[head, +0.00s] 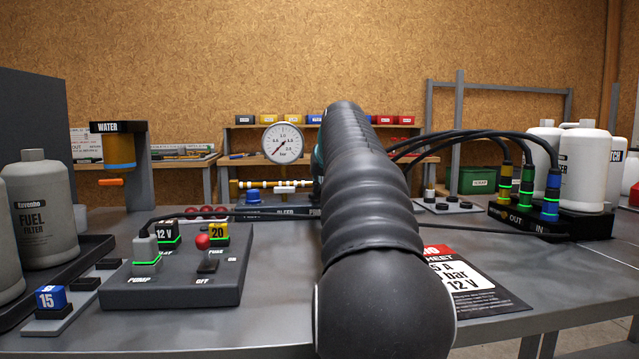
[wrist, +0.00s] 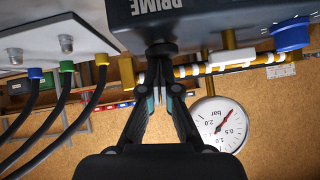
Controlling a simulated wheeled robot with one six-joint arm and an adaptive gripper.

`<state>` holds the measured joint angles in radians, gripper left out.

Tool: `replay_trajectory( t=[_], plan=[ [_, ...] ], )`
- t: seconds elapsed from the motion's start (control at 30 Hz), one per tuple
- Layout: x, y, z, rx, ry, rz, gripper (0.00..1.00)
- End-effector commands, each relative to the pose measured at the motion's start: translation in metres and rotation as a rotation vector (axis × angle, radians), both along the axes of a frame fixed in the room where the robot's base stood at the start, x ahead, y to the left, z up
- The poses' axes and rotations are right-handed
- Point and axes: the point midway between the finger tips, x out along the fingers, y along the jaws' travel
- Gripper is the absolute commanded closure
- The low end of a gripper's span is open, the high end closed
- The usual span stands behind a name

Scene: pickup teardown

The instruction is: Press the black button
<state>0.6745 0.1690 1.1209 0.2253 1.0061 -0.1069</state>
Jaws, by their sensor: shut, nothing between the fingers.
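In the wrist view, which is upside down, a round black button (wrist: 161,48) sticks out from a dark box (wrist: 215,22) lettered PRIME. My gripper (wrist: 162,68) is shut and empty, its fingertips right at the button. I cannot tell whether they touch or press it. In the head view my arm hides the button and most of the gripper.
A pressure gauge (head: 283,143) stands on brass piping behind the box. A switch panel (head: 180,275) lies at left, by fuel filter bottles (head: 43,220). At right, black hoses run to a connector block (head: 545,222). A printed sheet (head: 470,285) lies on the bench.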

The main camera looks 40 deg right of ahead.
Motion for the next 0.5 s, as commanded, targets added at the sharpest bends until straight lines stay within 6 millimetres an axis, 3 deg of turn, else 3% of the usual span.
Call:
replay_trajectory(
  t=[0.3, 0.5],
  plan=[
    [0.001, 0.0, -0.005, 0.009, 0.013, 0.002, 1.0],
    [0.0, 0.0, 0.013, 0.008, 0.011, 0.003, 1.0]
  ],
)
